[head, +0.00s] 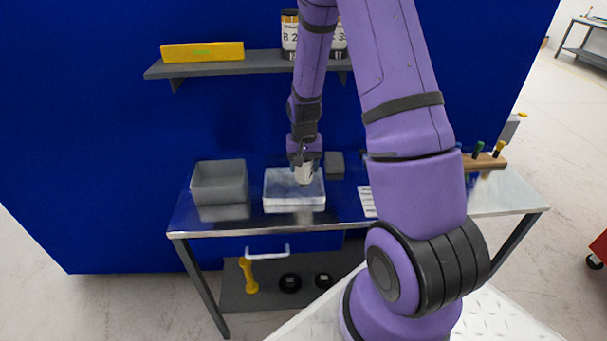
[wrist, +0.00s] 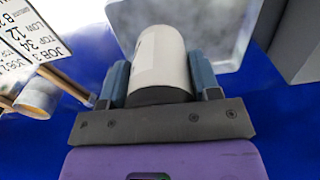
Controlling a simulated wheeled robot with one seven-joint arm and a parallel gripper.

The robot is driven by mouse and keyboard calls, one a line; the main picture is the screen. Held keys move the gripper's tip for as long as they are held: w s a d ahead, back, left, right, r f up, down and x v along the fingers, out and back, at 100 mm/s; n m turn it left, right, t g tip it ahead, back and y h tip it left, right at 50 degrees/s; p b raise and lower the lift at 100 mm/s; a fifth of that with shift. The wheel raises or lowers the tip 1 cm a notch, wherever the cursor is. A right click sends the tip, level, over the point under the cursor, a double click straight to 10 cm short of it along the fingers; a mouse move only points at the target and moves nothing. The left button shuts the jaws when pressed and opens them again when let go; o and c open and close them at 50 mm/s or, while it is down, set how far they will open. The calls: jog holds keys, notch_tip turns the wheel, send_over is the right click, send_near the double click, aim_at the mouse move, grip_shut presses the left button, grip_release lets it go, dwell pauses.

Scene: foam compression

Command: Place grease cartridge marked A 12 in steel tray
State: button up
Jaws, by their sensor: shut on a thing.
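My gripper (head: 304,160) is shut on a white cylindrical cartridge (head: 304,174) with a dark end. In the wrist view the cartridge (wrist: 160,58) sits between the two blue-grey finger pads (wrist: 160,85). No marking on it can be read. The pale, shiny steel tray (head: 294,207) stands on the bench below and around the cartridge in the head view. Part of the tray (wrist: 195,18) shows beyond the cartridge in the wrist view. I cannot tell whether the cartridge touches the tray.
A grey open bin (head: 219,186) stands left of the tray. A small dark block (head: 335,163) is behind it, and a printed card (head: 367,202) lies to its right. A shelf (head: 220,68) above holds a yellow box (head: 202,52) and labelled canisters (head: 290,35).

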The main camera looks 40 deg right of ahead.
aim_at(304, 174)
jog(key=shift+a+f, duration=0.1)
jog(key=shift+f, duration=1.65)
jog(key=shift+f, duration=0.15)
jog(key=o, duration=1.3)
